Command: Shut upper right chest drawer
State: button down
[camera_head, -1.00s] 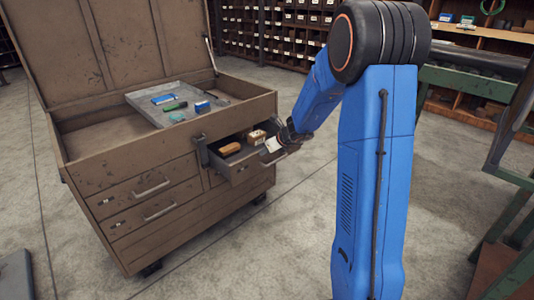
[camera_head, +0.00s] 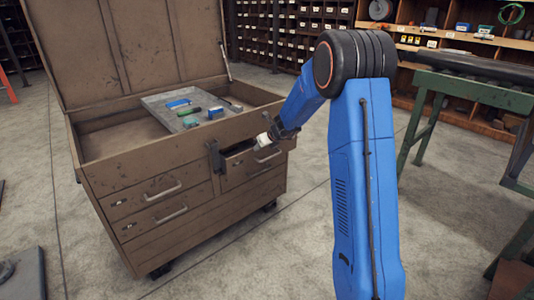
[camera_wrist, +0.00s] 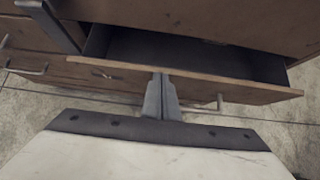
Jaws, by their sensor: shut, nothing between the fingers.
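The upper right drawer (camera_head: 252,160) of the brown chest (camera_head: 150,154) is slightly open in the head view. In the wrist view its front (camera_wrist: 240,88) stands out from the chest, with a dark gap behind it. My gripper (camera_head: 270,136) is at the drawer's front. In the wrist view my gripper (camera_wrist: 161,78) is shut and empty, its fingertips at the top edge of the drawer front, left of the handle (camera_wrist: 220,103). They look to be touching it, though exact contact is hard to tell.
The chest lid (camera_head: 130,45) is up, and a grey tray (camera_head: 160,112) with small items sits in the open top. A dark latch (camera_head: 215,157) hangs left of the drawer. A green-legged bench (camera_head: 425,110) stands at the right. Bare floor (camera_head: 300,230) lies in front.

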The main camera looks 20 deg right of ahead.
jog(key=shift+w+a, duration=0.25)
jog(key=shift+w, duration=0.4)
jog(key=shift+w+a, duration=0.2)
jog(key=shift+w, duration=0.45)
jog(key=shift+w+a, duration=0.25)
jog(key=shift+w, duration=0.4)
jog(key=shift+s, duration=0.1)
